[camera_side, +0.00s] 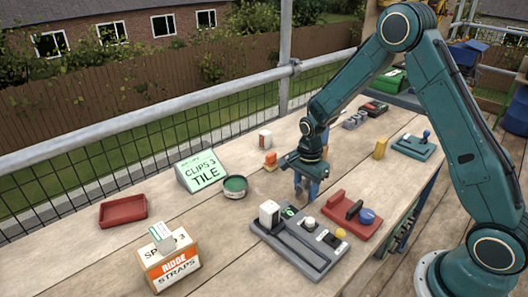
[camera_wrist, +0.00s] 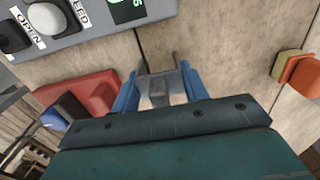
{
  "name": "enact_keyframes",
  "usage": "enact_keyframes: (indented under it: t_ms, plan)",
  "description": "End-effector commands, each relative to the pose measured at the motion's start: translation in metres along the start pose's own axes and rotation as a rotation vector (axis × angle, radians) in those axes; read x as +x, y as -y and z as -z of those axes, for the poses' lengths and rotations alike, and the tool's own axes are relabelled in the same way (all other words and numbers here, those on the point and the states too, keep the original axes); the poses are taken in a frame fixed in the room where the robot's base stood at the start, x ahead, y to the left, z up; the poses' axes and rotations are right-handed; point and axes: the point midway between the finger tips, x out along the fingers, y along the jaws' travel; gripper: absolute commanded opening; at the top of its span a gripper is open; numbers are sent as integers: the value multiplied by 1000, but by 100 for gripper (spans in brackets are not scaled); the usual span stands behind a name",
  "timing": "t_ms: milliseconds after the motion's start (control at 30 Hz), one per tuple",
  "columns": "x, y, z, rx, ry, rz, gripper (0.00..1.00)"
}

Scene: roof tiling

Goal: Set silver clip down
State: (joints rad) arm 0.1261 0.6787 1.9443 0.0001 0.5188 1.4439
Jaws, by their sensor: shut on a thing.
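My gripper (camera_side: 307,184) points down over the wooden deck, just behind the grey control box. In the wrist view its two blue fingers (camera_wrist: 159,98) are shut on a silver clip (camera_wrist: 160,84), a small grey metal piece with two prongs pointing away from the palm. In the side view the clip is mostly hidden by the fingers and too small to make out. I cannot tell whether it touches the wood.
The grey control box (camera_side: 290,246) and a red block with a blue knob (camera_side: 368,215) stand close by.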

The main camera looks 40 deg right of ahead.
Motion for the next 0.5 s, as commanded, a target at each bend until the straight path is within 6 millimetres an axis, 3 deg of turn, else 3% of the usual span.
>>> enact_keyframes:
  t_ms: [300, 333, 400, 500]
  plan:
    - [3, 0, 0, 0, 0, -1, 21]
    - [3, 0, 0, 0, 0, -1, 50]
    - [3, 0, 0, 0, 0, 0, 64]
    - [3, 0, 0, 0, 0, 0, 66]
